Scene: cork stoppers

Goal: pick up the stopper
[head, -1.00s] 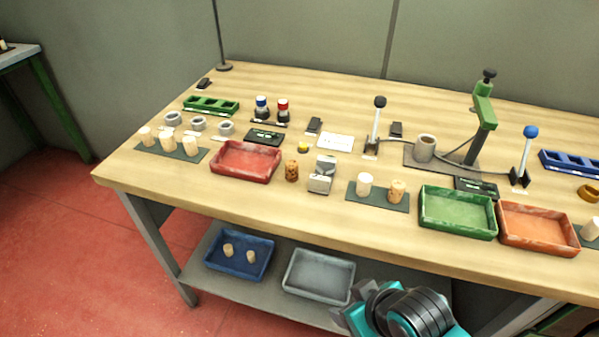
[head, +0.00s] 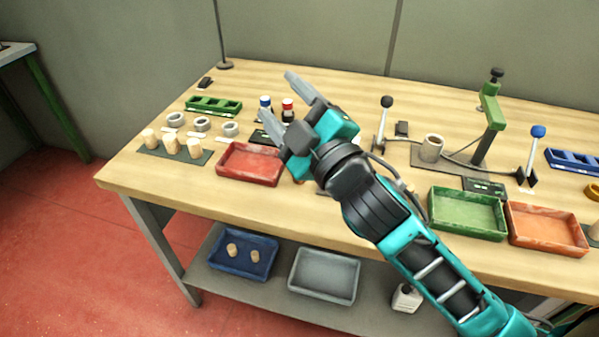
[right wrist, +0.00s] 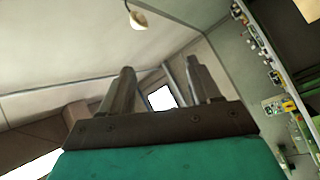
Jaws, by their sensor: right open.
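Three pale cork stoppers stand on a dark mat (head: 205,157) at the bench's left: a left one (head: 149,138), a middle one (head: 172,145) and a right one (head: 194,147). Two more stoppers (head: 232,250) lie in the blue tray (head: 217,258) on the lower shelf. The darker cork and the two corks on the middle mat are hidden behind my right arm. My right gripper (head: 276,109) is open and empty above the bench, over the red tray's back right; its fingers also show in the right wrist view (right wrist: 160,75). My left gripper is not in view.
The red tray (head: 222,168), green tray (head: 468,233) and orange tray (head: 547,245) line the front of the bench. A green press (head: 489,110) and levers with black (head: 386,102) and blue knobs (head: 537,132) stand upright. A grey tray (head: 325,293) sits on the shelf.

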